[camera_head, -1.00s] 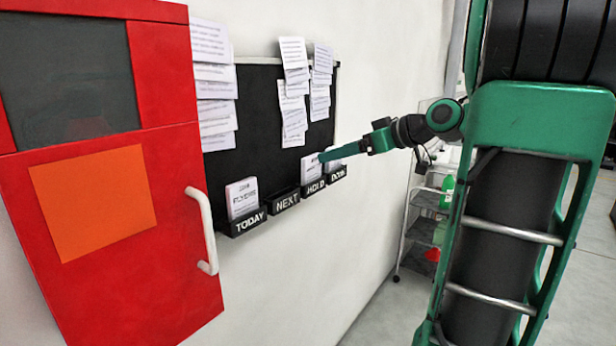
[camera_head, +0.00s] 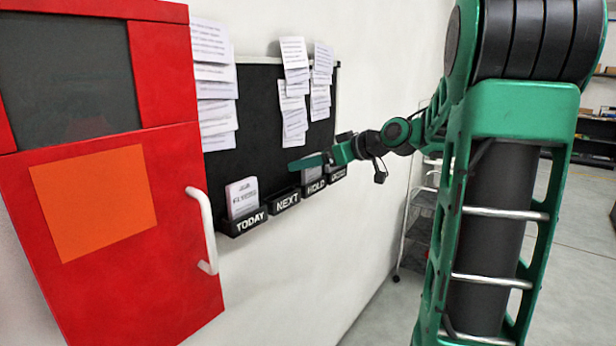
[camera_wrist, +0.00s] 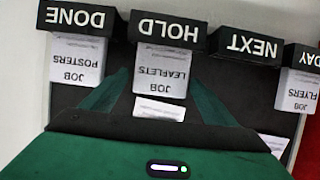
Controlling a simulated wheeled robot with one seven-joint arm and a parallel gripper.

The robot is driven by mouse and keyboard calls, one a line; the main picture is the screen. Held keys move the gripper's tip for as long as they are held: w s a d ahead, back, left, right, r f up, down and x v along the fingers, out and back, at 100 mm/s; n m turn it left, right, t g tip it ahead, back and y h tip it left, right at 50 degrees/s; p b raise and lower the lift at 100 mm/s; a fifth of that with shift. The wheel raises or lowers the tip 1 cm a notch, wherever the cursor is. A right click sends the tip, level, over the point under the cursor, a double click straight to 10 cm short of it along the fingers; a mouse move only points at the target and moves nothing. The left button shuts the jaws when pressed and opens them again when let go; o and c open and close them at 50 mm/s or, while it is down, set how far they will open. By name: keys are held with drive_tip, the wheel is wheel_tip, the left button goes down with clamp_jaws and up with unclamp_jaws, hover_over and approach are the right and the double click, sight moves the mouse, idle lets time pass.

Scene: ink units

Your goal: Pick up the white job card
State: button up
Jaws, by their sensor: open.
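Three pale job cards stand in labelled black pockets on the wall board. The leaflets card (camera_wrist: 160,82) is in the HOLD pocket (camera_wrist: 166,31). The posters card (camera_wrist: 77,62) is in DONE (camera_wrist: 76,17), and the flyers card (camera_wrist: 298,91) is in TODAY (camera_wrist: 303,57); it also shows in the head view (camera_head: 242,197). The wrist picture is upside down. My gripper (camera_wrist: 160,76) is open and empty, its fingers appearing either side of the leaflets card. In the head view, my gripper (camera_head: 296,164) partly hides that card. I cannot tell the remaining depth.
The NEXT pocket (camera_wrist: 248,45) looks empty. Printed sheets (camera_head: 293,85) hang on the black board (camera_head: 259,115) above. A red cabinet (camera_head: 176,220) with a white handle (camera_head: 204,232) stands at left. A shelf cart (camera_head: 418,222) is beyond my arm.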

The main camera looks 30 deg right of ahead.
drive_tip(key=shift+w, duration=0.15)
drive_tip(key=c, duration=1.1)
drive_tip(key=shift+r, duration=0.1)
